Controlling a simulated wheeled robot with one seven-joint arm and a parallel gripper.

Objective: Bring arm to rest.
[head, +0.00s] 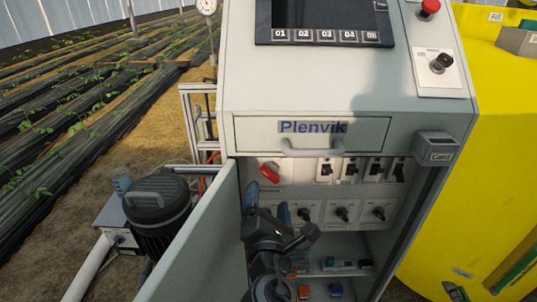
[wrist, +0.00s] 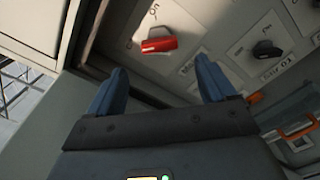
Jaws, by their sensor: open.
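My gripper (head: 268,205) is in front of the open lower compartment of the grey control cabinet (head: 310,95). In the wrist view its two blue fingers (wrist: 162,75) stand apart with nothing between them. A red rotary handle (head: 269,172) on the inner panel is just beyond the fingers; it also shows in the wrist view (wrist: 158,44). I cannot tell whether a finger touches the panel. My arm hides part of the cabinet's lower interior.
The cabinet door (head: 195,245) hangs open at the left. A drawer with a handle (head: 312,148) is above the compartment. Black rotary switches (head: 341,214) sit right of my gripper. A black motor (head: 158,210) stands left, a yellow tank (head: 490,150) right.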

